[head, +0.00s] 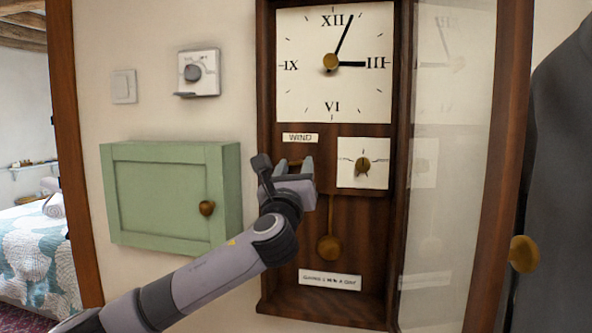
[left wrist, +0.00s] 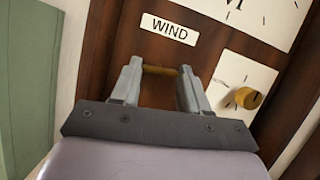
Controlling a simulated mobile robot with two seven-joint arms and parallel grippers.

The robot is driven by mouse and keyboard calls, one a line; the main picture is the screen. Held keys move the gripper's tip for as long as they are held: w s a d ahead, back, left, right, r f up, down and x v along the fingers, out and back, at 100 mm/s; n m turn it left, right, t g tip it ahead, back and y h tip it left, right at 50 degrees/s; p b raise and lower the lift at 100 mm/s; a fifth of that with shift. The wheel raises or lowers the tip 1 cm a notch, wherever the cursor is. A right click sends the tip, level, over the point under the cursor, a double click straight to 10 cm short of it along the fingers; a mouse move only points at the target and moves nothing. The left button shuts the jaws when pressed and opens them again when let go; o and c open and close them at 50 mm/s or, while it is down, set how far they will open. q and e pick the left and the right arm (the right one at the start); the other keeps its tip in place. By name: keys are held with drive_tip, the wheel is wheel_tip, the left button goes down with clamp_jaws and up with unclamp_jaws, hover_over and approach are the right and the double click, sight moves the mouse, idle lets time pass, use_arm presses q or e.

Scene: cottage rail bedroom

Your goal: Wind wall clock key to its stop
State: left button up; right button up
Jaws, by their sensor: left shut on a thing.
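The wall clock (head: 266,230) is a tall dark wooden case with a white dial above and its glass door swung open to the right. A brass winding key (left wrist: 161,70) sits just below the WIND label (left wrist: 169,29), its bar lying nearly level. My left gripper (head: 287,170) reaches up in front of the clock and is shut on the key, one finger at each end of the bar. The fingers hide part of the key in the head view. My right gripper is not in view.
A small white dial with a brass knob (head: 363,165) is right of the gripper. The pendulum (head: 329,247) hangs below. The open glass door (head: 445,170) bounds the right side. A green cabinet (head: 160,195), thermostat (head: 199,73) and light switch (head: 124,87) are on the left wall.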

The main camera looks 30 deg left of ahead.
use_arm(q)
drive_tip(key=shift+a+m+h, duration=0.1)
drive_tip(key=shift+m+h, duration=0.5)
drive_tip(key=shift+m, duration=0.4)
drive_tip(key=o, duration=1.1)
drive_tip(key=shift+c, duration=0.2)
drive_tip(key=b+v, duration=0.2)
drive_tip(key=v, duration=0.5)
drive_tip(key=shift+f, duration=0.2)
